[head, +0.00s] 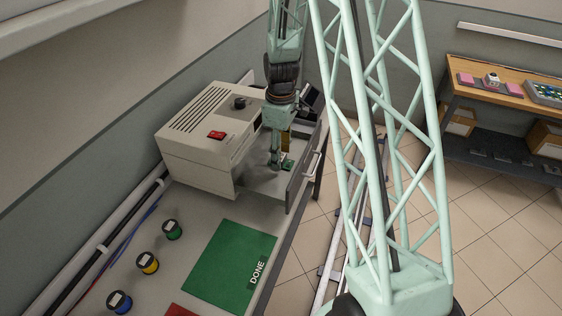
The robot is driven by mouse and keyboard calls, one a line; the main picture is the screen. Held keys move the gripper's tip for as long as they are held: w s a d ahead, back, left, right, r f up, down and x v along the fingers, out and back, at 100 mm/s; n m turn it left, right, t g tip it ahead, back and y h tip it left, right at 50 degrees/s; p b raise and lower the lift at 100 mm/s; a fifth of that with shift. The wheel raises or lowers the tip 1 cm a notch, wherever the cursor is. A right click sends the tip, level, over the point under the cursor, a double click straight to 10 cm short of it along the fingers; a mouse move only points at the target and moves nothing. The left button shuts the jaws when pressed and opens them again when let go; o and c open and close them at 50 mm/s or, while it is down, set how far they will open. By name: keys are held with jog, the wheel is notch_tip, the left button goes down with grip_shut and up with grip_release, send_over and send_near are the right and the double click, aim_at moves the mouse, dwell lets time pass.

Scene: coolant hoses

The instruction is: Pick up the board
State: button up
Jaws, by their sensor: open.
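My gripper (279,160) points down at the open drawer (300,178) of a beige machine (212,135). It is open. A small green piece (288,166), which looks like a board, shows in the drawer beside the fingertips. It is partly hidden by my gripper, and I cannot tell whether they touch. A brownish-yellow upright piece (285,142) shows just behind the fingers.
A green mat marked DONE (228,262) lies clear on the bench, with a red mat edge (180,311) below it. A wooden-topped table (500,78) is at the far right.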

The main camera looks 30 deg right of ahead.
jog(key=shift+f, duration=0.85)
jog(key=c, duration=1)
